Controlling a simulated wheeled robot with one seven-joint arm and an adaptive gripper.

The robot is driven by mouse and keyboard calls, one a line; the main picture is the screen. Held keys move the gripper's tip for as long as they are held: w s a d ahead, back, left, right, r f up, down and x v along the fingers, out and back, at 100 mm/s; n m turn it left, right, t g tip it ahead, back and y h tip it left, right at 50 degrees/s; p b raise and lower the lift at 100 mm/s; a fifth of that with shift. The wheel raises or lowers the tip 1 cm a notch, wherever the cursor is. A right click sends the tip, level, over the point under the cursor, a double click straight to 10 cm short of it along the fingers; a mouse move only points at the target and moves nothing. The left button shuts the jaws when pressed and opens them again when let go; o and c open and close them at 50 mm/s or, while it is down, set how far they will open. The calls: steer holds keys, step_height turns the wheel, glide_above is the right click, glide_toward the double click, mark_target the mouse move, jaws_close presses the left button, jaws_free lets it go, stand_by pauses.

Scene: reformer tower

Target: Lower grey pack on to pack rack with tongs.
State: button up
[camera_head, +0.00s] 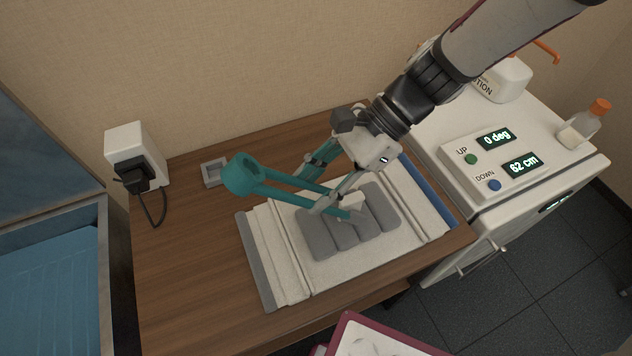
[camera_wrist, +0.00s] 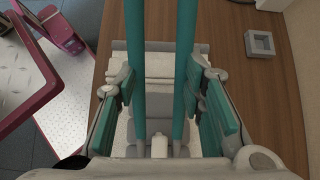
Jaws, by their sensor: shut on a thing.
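My gripper (camera_head: 333,178) is shut on the teal tongs (camera_head: 272,193), whose round hinge end points left. The two tong arms run down to the right, and their tips are at the middle of the grey pack (camera_head: 322,236). The pack is a segmented grey pad lying flat over a white layered cloth (camera_head: 275,255) on the wooden table. I cannot tell whether the tips grip the pack or whether it is slightly raised. The wrist view shows the tong arms (camera_wrist: 138,70) between my finger pads, with the pack (camera_wrist: 160,105) beyond. I cannot make out a pack rack.
A small grey square tray (camera_head: 214,172) lies on the wooden table (camera_head: 190,250). A white box with a black plug (camera_head: 135,165) stands at the left. A white cabinet with UP and DOWN buttons (camera_head: 485,165) and a bottle (camera_head: 585,125) are at the right. The table's left part is clear.

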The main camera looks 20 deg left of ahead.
jaws_close()
step_height(320, 180, up, 12)
steer(key=p, duration=0.9)
steer(key=w+d+m+t+y, duration=0.1)
steer(key=w+d+m+t, duration=0.25)
steer(key=w, duration=0.35)
steer(key=w+d+r+m+t+y, duration=0.1)
steer(key=w+d+m+t, duration=0.3)
steer(key=w, duration=0.3)
steer(key=w+d+m+t, duration=0.2)
steer(key=w+d+m, duration=0.1)
steer(key=w+m, duration=0.3)
steer(key=w+d+m+t+h, duration=0.2)
steer(key=d+m, duration=0.1)
steer(key=d, duration=0.4)
steer(key=w+d+m+t+h, duration=0.1)
steer(key=w+d+m+t, duration=0.1)
steer(key=d+m, duration=0.2)
steer(key=w+d+r+m+t+h, duration=0.1)
steer(key=w+d+m+t+h, duration=0.1)
steer(key=d, duration=0.9)
steer(key=shift+w+m+h, duration=0.3)
steer(key=shift+w+m, duration=0.2)
steer(key=shift+m, duration=0.35)
